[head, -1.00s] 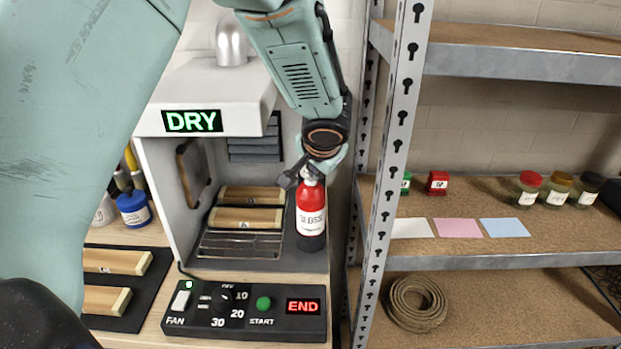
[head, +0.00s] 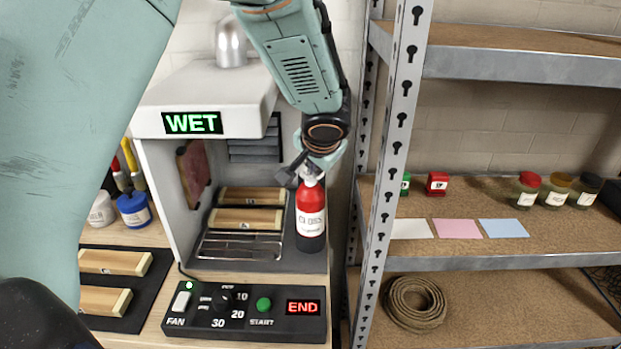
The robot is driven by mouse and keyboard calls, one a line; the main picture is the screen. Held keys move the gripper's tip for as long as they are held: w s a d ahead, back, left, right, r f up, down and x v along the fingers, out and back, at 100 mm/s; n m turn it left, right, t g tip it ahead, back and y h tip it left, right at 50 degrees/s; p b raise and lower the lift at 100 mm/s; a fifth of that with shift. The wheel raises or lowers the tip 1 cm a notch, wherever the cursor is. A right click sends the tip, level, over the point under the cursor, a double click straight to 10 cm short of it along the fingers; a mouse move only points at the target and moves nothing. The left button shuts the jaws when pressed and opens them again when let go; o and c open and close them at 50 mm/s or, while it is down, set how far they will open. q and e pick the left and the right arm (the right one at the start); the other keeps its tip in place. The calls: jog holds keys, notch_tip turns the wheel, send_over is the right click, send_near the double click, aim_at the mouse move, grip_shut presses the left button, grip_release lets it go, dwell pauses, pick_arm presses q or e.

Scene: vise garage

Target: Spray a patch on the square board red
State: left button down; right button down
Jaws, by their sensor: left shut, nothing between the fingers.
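The square board (head: 194,172) stands against the left inner wall of the spray booth (head: 165,215), seen at a steep angle, and its face is dark red. The red spray can (head: 311,212) with a white label and dark base stands upright at the right of the booth floor. My left gripper (head: 292,176) is shut at the top of the can, over its nozzle, with nothing between its fingers. I cannot tell whether it touches the can. The booth sign (head: 192,123) reads WET in green. My right gripper is not in view.
Two wooden blocks (head: 245,218) and a wire rack (head: 240,246) lie inside the booth. A control box (head: 245,312) showing END sits in front. A metal shelf post (head: 392,160) rises close to the right of the can.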

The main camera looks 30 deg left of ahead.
aim_at(315, 183)
pick_arm(q)
notch_tip(315, 183, up, 6)
jog(key=p, duration=0.4)
jog(key=shift+w, duration=0.1)
dwell(2.0)
